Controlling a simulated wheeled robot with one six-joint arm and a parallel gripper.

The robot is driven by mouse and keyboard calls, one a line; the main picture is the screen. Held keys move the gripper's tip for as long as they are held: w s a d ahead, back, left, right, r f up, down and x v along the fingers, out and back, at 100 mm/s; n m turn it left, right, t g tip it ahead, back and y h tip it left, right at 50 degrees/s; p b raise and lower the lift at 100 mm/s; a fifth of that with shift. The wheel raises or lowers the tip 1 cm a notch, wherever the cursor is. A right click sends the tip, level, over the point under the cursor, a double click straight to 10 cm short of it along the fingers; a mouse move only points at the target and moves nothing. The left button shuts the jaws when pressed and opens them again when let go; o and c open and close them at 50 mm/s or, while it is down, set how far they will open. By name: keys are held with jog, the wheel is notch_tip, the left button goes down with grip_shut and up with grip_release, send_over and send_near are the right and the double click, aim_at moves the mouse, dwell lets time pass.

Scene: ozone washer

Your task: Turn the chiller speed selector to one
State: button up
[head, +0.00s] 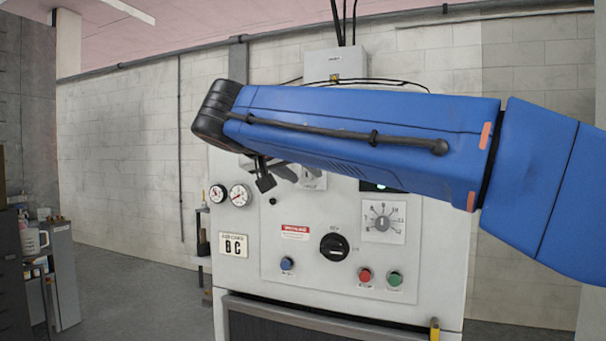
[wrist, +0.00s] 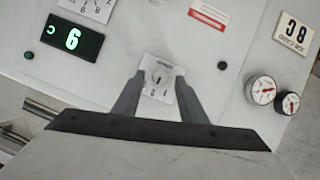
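A small selector knob (wrist: 158,76) sits on a white plate (wrist: 166,63) with a few printed digits, on the panel in the wrist view. I cannot read a name on it or tell exactly where its pointer stands. My gripper (wrist: 160,78) is open, with one finger on each side of the knob. Whether the fingers touch it is unclear. In the head view my gripper (head: 277,179) is at the panel's upper part, and the selector plate (head: 317,182) is mostly hidden behind my blue arm.
A larger numbered dial (head: 383,221), a black rotary switch (head: 334,247), blue (head: 287,263), red (head: 365,275) and green (head: 394,278) buttons and two gauges (head: 239,195) are on the panel. A lit green display (wrist: 73,39) shows beside the selector in the wrist view.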

jog(key=shift+w+d+f, duration=0.15)
jog(key=shift+w, duration=0.2)
grip_shut()
jog(key=n+h, duration=0.2)
jog(key=n, duration=0.1)
jog(key=shift+a+f, duration=0.1)
jog(key=shift+a, duration=0.15)
jog(key=shift+w+a+f+n+h, duration=0.1)
jog(key=shift+n+h, duration=0.45)
jog(key=shift+n, duration=0.3)
jog(key=shift+f+n+h, duration=0.1)
jog(key=shift+n+h, duration=0.45)
jog(key=shift+n, duration=0.3)
